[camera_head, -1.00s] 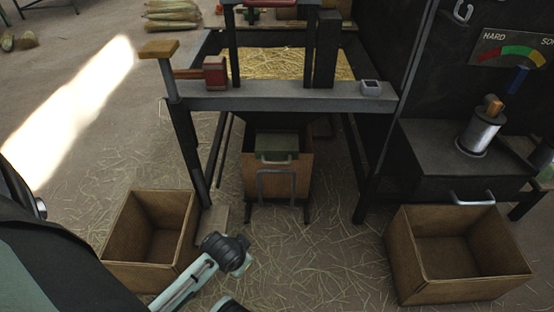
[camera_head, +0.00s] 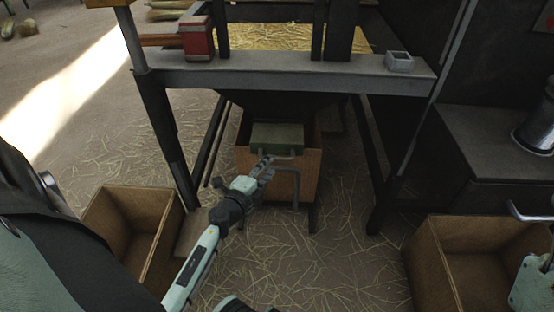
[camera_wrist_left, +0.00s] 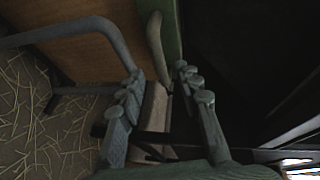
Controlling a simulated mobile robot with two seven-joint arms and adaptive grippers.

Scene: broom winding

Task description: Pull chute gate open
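The chute gate (camera_head: 278,136) is a green block with a pale bar handle (camera_head: 283,157), low under the bench and above a wooden box. My left gripper (camera_head: 268,163) is at the left end of this handle. In the left wrist view the gate (camera_wrist_left: 172,30) is a green edge at the top, with its handle (camera_wrist_left: 155,38) just beyond the fingers. The left fingers (camera_wrist_left: 160,98) are apart, with the handle's near end roughly between them. Contact cannot be told.
The wooden box (camera_head: 308,175) under the chute has a grey tube handle (camera_head: 295,185), close beside my left gripper. Open wooden crates stand at left (camera_head: 150,195) and right (camera_head: 480,232). Bench legs (camera_head: 170,145) flank the space. Straw covers the floor.

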